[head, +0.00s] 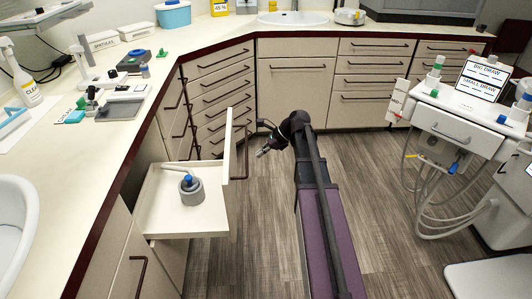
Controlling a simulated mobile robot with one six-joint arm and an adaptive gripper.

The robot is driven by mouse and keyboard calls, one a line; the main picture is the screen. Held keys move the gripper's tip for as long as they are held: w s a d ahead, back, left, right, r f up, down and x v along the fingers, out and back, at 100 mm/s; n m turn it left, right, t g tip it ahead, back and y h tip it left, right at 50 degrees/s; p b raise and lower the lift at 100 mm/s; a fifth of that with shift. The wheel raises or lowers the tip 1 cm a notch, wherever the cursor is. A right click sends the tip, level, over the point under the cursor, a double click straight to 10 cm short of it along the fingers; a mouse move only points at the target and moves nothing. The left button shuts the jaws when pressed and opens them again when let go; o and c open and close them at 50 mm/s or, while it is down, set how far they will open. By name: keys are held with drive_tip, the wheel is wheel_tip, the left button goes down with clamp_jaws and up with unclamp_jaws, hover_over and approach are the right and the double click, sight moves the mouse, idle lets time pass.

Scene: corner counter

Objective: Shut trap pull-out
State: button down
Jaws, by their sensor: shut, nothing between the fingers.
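The trap pull-out (211,224) is a cream drawer standing open from the left counter run. Its tall front panel (228,165) faces right and has a dark vertical bar handle (240,152). A grey round trap with a blue cap (190,188) and a pale pipe sits inside the drawer. My gripper (263,152) is shut and empty. It is in the air to the right of the front panel, close to the handle in the picture. I cannot tell the exact gap; no contact is clear.
A counter (102,165) with a dark red edge runs along the left, carrying a tray (122,108) and small tools. Closed drawers (296,88) line the back. A white dental cart (459,125) with hanging hoses stands at right. Wood floor (258,235) is clear around my arm.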

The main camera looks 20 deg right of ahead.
drive_tip(key=w+a+f+b, duration=0.2)
drive_tip(key=a+f+b, duration=0.1)
drive_tip(key=a, duration=0.4)
drive_tip(key=shift+w+f, duration=0.2)
drive_tip(key=shift+f, duration=0.1)
drive_tip(key=shift+a, duration=0.1)
idle(0.5)
